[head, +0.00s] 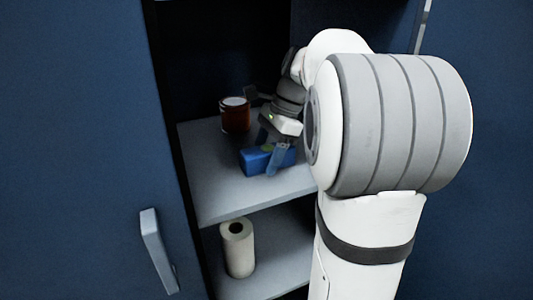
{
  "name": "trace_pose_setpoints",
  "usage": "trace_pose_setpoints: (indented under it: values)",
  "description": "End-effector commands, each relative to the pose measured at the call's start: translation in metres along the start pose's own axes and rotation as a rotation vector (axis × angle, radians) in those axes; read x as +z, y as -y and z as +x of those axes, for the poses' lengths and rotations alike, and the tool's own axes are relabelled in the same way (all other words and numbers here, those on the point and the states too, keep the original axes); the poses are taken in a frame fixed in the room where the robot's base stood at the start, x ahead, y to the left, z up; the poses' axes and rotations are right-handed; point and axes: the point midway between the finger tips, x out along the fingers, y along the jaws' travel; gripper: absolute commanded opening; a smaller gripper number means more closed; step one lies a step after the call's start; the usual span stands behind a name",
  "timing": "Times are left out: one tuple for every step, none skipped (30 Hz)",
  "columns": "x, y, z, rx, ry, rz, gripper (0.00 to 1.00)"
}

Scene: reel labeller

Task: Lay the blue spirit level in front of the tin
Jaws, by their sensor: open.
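The blue spirit level (256,162) lies on the upper shelf of the cabinet, close to the shelf's front right part. A greenish patch shows on its top. The tin (236,117), dark reddish-brown with a pale top, stands upright farther back and to the left on the same shelf. My gripper (269,160) is open, with its fingers pointing down at the spirit level. One finger shows in front of the level's near side; the other is hard to make out. Whether the fingers touch the level cannot be told. My arm hides the right part of the shelf.
A white paper roll (238,250) stands on the lower shelf. The upper shelf (212,185) is clear at its front left. Blue cabinet doors flank the opening, the left one with a pale handle (158,250).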

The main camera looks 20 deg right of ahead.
Motion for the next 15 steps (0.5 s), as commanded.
trace_pose_setpoints:
  values:
    - [0.000, 0.000, 0.000, 0.000, 0.000, 0.000, 0.63]
    - [0.000, 0.000, -0.001, 0.000, 0.000, 0.000, 0.63]
    - [0.001, 0.000, -0.003, -0.001, 0.000, 0.000, 0.63]
    - [0.001, 0.000, -0.006, -0.001, 0.000, 0.000, 0.63]
    - [0.001, 0.000, -0.009, -0.002, 0.000, 0.001, 0.63]
    - [0.001, 0.001, -0.015, -0.003, -0.001, 0.001, 0.63]
    - [0.001, 0.001, -0.020, -0.003, -0.001, 0.001, 0.63]
    - [0.001, 0.001, -0.025, -0.003, -0.001, 0.001, 0.63]
    - [0.001, 0.001, -0.033, -0.004, -0.002, 0.001, 0.63]
    - [0.001, 0.001, -0.038, -0.003, -0.001, 0.001, 0.63]
    - [0.001, 0.001, -0.044, -0.003, -0.001, 0.001, 0.63]
    - [0.001, 0.001, -0.050, -0.003, -0.001, 0.002, 0.63]
    - [0.001, 0.001, -0.055, -0.002, -0.001, 0.002, 0.63]
    - [0.001, 0.001, -0.060, -0.003, -0.001, 0.002, 0.63]
    - [0.001, 0.001, -0.065, -0.002, -0.001, 0.002, 0.63]
